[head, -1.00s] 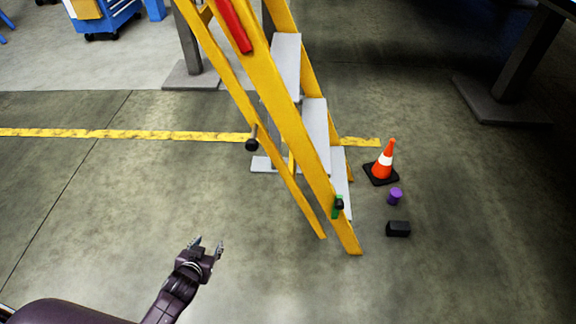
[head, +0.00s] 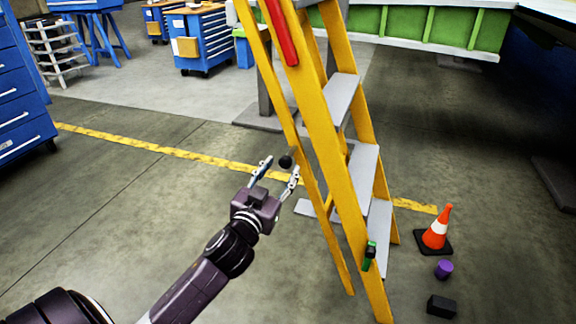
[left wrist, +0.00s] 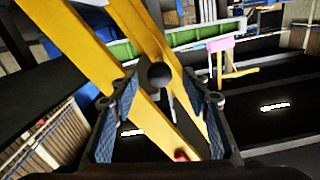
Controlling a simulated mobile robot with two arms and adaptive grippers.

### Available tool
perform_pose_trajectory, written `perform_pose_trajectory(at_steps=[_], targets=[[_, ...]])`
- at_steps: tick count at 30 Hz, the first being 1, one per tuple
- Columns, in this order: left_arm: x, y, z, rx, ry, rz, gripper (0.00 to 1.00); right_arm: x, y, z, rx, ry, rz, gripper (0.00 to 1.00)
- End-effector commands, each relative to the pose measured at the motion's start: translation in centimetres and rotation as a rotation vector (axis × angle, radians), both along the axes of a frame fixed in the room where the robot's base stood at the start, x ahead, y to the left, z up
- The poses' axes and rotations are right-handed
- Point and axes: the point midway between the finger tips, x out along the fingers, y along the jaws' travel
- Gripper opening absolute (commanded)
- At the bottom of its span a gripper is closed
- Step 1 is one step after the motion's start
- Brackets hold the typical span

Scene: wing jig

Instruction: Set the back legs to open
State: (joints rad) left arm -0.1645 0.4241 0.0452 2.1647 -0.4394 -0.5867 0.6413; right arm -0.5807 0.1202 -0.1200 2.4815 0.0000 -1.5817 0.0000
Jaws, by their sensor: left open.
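The yellow stepladder (head: 325,118) with grey steps stands at the centre of the head view. Its narrower back leg (head: 268,75) is close beside its front leg, so the legs look only slightly apart. A black round knob (head: 286,162) sticks out from the back leg; it also shows in the left wrist view (left wrist: 159,75). My left gripper (head: 277,173) is open, its fingertips on either side of the knob in the head view. In the left wrist view the knob lies between the fingers (left wrist: 162,100); contact cannot be told. My right gripper is not in view.
An orange cone (head: 437,230), a purple cylinder (head: 444,269) and a black block (head: 441,306) are on the floor to the right of the ladder. Blue cabinets (head: 199,42) stand at the back. The floor left of the ladder is clear.

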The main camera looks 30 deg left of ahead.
Motion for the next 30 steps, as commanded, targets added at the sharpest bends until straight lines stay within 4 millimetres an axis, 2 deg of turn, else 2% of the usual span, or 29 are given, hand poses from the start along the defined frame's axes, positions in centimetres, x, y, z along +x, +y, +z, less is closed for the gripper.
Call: perform_pose_trajectory(at_steps=[3,7,19,30], targets=[[1.8,0.5,0.0,0.003,0.000,0.001,0.43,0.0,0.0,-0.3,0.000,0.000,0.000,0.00],[3.1,0.8,-0.1,0.000,0.002,0.000,0.43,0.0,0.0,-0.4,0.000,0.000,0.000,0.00],[3.8,0.9,-0.1,-0.001,0.003,0.001,0.42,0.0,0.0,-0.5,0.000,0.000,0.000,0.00],[3.8,0.9,-0.1,-0.001,0.003,0.001,0.01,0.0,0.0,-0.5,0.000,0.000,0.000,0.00]])
